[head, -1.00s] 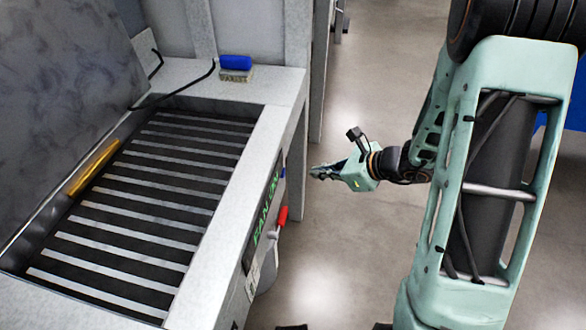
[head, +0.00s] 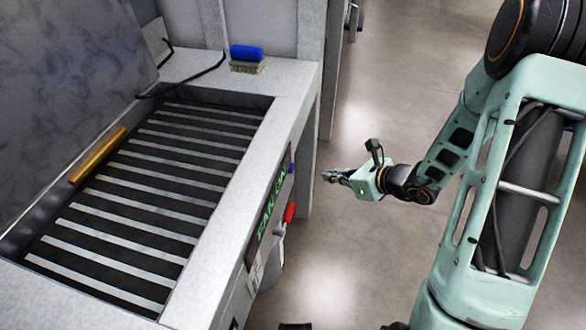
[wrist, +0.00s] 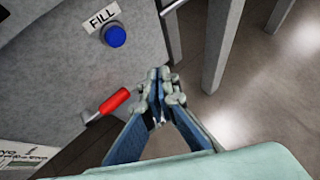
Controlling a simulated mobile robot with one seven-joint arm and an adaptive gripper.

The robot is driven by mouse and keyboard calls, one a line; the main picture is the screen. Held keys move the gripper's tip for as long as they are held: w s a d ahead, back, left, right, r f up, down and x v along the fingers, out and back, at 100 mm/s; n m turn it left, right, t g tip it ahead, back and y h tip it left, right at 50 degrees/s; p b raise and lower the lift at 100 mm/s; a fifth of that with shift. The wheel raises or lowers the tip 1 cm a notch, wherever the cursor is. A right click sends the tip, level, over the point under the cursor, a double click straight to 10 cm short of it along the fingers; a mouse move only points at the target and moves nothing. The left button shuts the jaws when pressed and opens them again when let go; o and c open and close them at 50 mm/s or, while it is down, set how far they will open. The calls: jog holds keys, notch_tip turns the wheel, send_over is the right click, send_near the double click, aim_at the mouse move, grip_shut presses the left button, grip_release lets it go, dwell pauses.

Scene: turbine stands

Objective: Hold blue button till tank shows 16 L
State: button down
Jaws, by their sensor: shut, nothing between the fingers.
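The round blue button (wrist: 115,36) is on the grey front panel under a white FILL label (wrist: 102,18) in the wrist view. In the head view only a small blue bit of the button (head: 292,168) shows at the stand's front edge. My gripper (wrist: 159,76) is shut and empty, apart from the button and lower right of it in the wrist view. In the head view my gripper (head: 327,176) is in open air right of the stand's front. A green-lettered display (head: 269,207) on the front is seen at a steep slant; I cannot read a litre value.
A red-handled lever (wrist: 115,101) sits on the panel below the button, left of my fingers. A slatted grate (head: 150,190) fills the stand's top. A blue brush (head: 247,58) lies at its back corner. The floor (head: 390,260) to the right is open.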

jog(key=w+a+b, duration=0.1)
jog(key=a, duration=0.5)
jog(key=shift+w+a+b, duration=0.15)
jog(key=shift+a+b, duration=0.15)
jog(key=shift+b, duration=0.05)
dwell(1.1)
jog(key=shift+a+b, duration=0.3)
jog(key=shift+a, duration=0.05)
jog(key=shift+w+a+b, duration=0.15)
jog(key=shift+a+b, duration=0.15)
jog(key=shift+a, duration=0.2)
dwell(5.1)
